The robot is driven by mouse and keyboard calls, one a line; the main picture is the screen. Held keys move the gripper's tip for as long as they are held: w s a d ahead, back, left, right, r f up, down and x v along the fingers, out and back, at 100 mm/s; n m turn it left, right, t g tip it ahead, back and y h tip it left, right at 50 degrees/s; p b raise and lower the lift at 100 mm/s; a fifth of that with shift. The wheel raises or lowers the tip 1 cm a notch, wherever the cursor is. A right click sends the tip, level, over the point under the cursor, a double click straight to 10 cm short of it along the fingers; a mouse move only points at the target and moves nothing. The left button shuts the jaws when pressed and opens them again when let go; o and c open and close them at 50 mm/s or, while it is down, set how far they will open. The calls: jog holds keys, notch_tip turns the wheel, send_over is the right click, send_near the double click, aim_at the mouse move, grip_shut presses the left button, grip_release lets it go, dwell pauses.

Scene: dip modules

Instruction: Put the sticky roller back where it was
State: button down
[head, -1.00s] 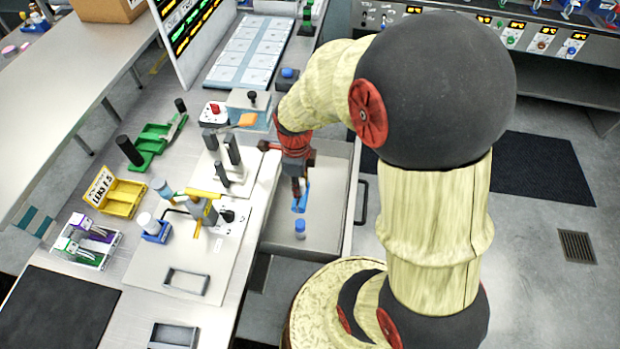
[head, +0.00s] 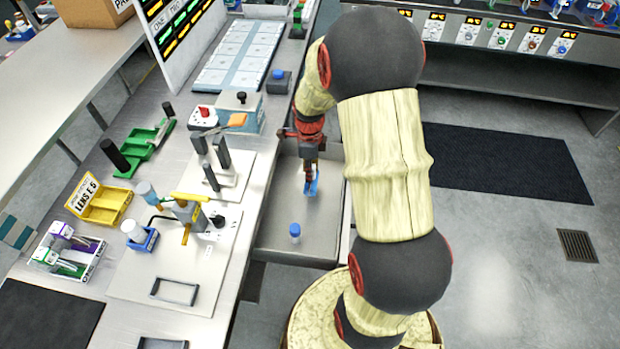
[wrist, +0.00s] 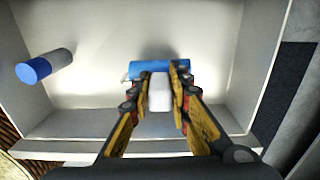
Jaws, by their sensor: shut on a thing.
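The sticky roller, with a blue roller head (wrist: 147,69) and a pale handle, is in my gripper (wrist: 159,75). The fingers are shut on the pale handle from both sides, and the blue head lies crosswise at the fingertips. In the head view, my gripper (head: 309,166) points down into an open drawer (head: 275,245), and the blue part of the roller (head: 312,187) shows below it. I cannot tell whether the roller touches the drawer floor.
The workbench (head: 232,260) with fixtures stands left of the drawer.

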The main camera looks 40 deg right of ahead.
jog(key=shift+d+f+b, duration=0.1)
jog(key=shift+f+b, duration=0.6)
jog(key=shift+f, duration=1)
jog(key=shift+f, duration=0.1)
jog(key=c, duration=1.7)
grip_release()
jog(key=shift+o, duration=0.2)
